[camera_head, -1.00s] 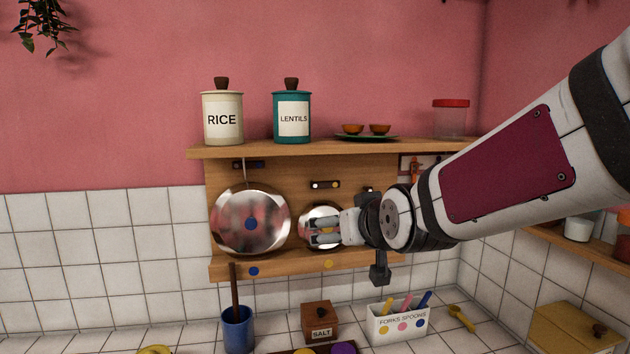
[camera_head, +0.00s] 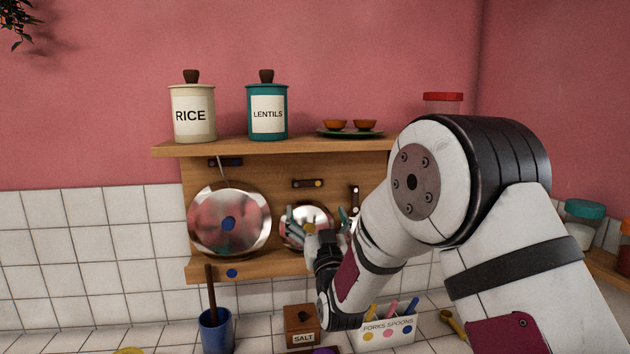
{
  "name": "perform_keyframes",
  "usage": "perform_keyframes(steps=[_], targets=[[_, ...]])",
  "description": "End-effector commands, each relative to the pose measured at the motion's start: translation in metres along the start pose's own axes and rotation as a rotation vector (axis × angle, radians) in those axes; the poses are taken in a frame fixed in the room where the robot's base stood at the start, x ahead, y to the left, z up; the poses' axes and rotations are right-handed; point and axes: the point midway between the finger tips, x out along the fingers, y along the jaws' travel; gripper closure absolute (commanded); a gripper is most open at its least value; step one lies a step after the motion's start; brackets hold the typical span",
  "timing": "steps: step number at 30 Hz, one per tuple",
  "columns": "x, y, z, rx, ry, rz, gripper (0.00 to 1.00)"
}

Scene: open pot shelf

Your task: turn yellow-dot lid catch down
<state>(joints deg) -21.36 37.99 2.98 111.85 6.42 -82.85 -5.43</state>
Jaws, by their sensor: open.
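The yellow-dot lid (camera_head: 313,213) is the smaller shiny round lid, standing on the pot shelf's back board right of the large blue-dot lid (camera_head: 208,215). Its catch (camera_head: 306,184) is a dark bar with a light yellowish dot, lying level just above the lid. My gripper (camera_head: 318,214) is in front of the small lid and below the catch. Its fingers are spread apart and empty. The gripper and wrist hide the lid's lower right part. I cannot tell how far the fingertips are from the board.
A level dark catch (camera_head: 225,162) is above the large lid. An upright catch (camera_head: 355,198) is at the right, partly behind my arm. The upper shelf (camera_head: 270,147) overhangs with jars and bowls. Below stand a blue cup (camera_head: 216,333), salt box (camera_head: 301,325) and spoon box (camera_head: 388,335).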

Motion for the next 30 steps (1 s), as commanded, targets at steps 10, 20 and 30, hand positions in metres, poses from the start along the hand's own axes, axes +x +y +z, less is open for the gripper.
perform_keyframes(steps=[10, 20, 30], targets=[[0.058, 0.001, -0.001, -0.001, 0.001, 0.0, 0.07], [0.111, 0.001, 0.0, -0.001, 0.0, 0.0, 0.07], [0.131, 0.001, 0.0, -0.001, -0.002, 0.0, 0.07]])
